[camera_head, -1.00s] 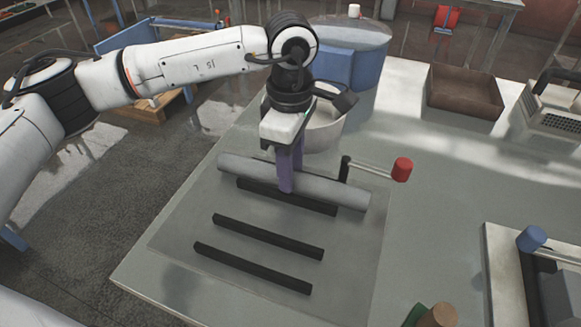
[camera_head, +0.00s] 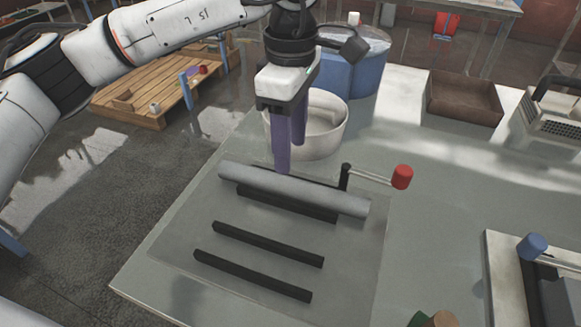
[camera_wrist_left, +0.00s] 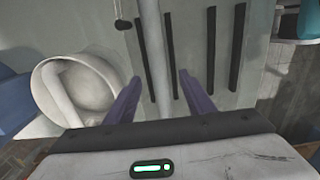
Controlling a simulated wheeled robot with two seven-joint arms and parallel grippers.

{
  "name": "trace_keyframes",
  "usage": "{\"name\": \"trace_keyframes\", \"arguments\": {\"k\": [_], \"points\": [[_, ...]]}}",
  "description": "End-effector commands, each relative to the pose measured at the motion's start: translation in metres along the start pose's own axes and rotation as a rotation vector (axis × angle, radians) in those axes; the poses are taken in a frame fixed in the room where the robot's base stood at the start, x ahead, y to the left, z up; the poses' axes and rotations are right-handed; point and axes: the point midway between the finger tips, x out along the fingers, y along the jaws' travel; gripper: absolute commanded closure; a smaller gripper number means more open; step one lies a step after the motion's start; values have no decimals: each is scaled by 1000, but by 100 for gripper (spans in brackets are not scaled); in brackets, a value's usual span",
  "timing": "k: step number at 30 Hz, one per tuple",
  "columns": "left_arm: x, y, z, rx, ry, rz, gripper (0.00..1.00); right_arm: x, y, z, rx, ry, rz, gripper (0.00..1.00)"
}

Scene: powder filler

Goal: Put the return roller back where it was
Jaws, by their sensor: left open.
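The grey return roller (camera_head: 292,189) lies on the grey plate in the head view, in the back row beside a black bar. It also shows in the left wrist view (camera_wrist_left: 155,60), running between the fingers. My left gripper (camera_head: 291,158) has its purple fingers spread and empty, pointing down just above the roller, apart from it. In the wrist view the left gripper's fingers (camera_wrist_left: 160,95) stand either side of the roller. My right gripper is not in view.
Black bars (camera_head: 267,243) (camera_head: 252,275) lie in front of the roller. A white bowl (camera_head: 335,140) is behind the gripper. A brown tray (camera_head: 464,97) sits at the back right. The table's middle right is clear.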

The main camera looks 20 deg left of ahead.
Motion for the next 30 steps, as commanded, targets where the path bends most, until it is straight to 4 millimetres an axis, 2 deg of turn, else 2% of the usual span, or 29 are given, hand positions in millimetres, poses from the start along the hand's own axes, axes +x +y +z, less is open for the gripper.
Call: {"name": "trace_keyframes", "arguments": {"k": [3,9,30], "points": [[-23,1,1,0,0,4,51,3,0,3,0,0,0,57],[-44,1,0,-1,0,3,51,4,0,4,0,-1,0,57],[-48,1,0,0,-1,3,51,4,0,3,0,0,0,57]]}}
